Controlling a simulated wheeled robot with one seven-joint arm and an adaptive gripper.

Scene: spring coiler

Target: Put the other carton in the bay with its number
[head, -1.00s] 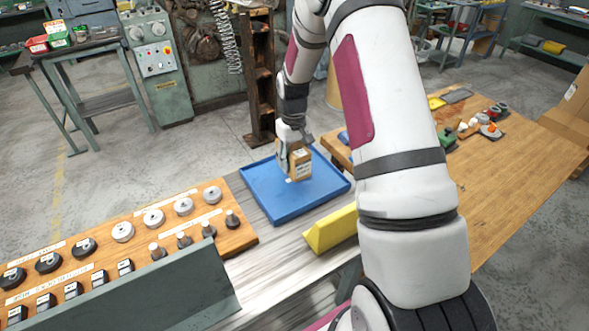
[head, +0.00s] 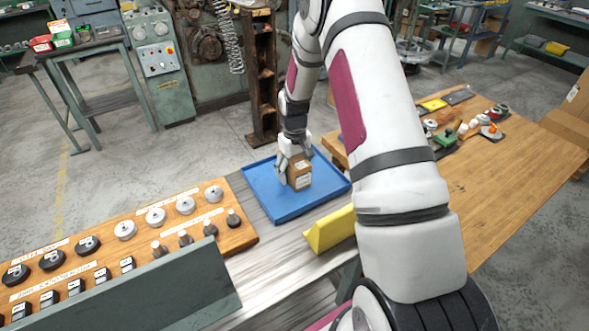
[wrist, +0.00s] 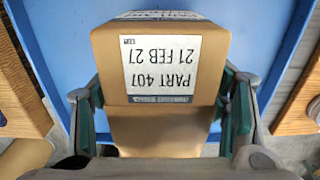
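A brown carton (head: 301,173) is between the fingers of my gripper (head: 296,165), over the blue tray (head: 262,185). In the wrist view the carton (wrist: 165,25) has a white label reading "PART 407, 21 FEB 27", upside down. The green-padded fingers of my gripper (wrist: 165,115) lie along both sides of the carton and appear closed on it. Whether the carton's bottom touches the tray is hard to tell. I see no second carton or numbered bay clearly in these views.
A wooden rack (head: 140,236) with several labelled knobs and pegs is at left, behind a grey-green panel (head: 170,295). A wooden table (head: 490,180) with small parts stands at right.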

